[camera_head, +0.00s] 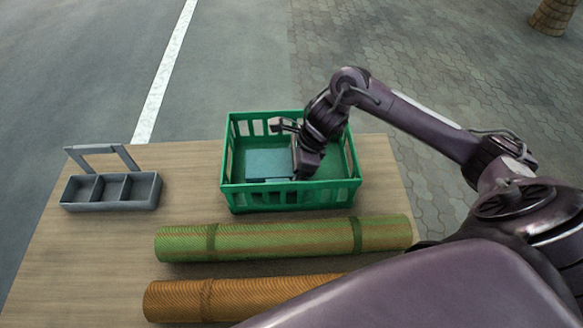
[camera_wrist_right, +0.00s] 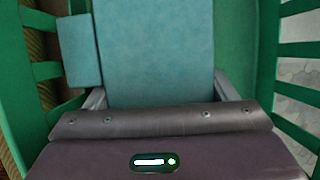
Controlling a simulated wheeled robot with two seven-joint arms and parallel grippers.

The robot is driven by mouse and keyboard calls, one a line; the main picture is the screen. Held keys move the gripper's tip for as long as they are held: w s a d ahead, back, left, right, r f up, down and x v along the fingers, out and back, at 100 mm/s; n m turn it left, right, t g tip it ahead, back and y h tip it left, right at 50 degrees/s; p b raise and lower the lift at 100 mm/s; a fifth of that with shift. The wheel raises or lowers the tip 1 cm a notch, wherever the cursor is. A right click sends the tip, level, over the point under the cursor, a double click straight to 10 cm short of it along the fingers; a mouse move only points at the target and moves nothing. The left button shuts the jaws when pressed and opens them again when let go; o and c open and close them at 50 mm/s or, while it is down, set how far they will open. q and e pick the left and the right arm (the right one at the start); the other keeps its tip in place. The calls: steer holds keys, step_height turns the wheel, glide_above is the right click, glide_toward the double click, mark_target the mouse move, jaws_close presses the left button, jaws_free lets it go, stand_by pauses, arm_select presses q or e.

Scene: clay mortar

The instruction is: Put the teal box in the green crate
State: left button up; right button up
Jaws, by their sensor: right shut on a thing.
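The teal box (camera_head: 268,163) is inside the green crate (camera_head: 290,196), in its left part. In the right wrist view the teal box (camera_wrist_right: 155,50) fills the middle, between my two fingers, with a smaller teal block (camera_wrist_right: 80,50) beside it on the left. My right gripper (camera_head: 293,152) reaches down into the crate and is shut on the teal box. I cannot tell whether the box touches the crate floor. The crate wall (camera_wrist_right: 18,75) shows at both sides of the wrist view. My left gripper is not in view.
A grey divided caddy (camera_head: 112,192) with a raised handle stands on the wooden table (camera_head: 80,250), left of the crate. A green roll (camera_head: 280,239) and an orange roll (camera_head: 240,297) lie in front of the crate. Table between caddy and crate is clear.

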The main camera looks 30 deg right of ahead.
steer(key=shift+f, duration=0.1)
stand_by(0.3)
steer(key=o, duration=1.1)
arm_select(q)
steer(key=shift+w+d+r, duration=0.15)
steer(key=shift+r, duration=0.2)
arm_select(e)
steer(key=shift+o, duration=0.2)
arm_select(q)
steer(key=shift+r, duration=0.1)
arm_select(e)
steer(key=p+v, duration=0.1)
steer(key=v, duration=1)
steer(key=shift+w, duration=0.1)
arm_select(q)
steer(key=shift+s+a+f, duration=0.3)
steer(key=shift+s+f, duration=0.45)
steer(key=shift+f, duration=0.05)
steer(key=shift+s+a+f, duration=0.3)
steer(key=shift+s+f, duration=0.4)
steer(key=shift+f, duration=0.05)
arm_select(e)
steer(key=shift+d+r, duration=0.2)
steer(key=shift+r, duration=0.35)
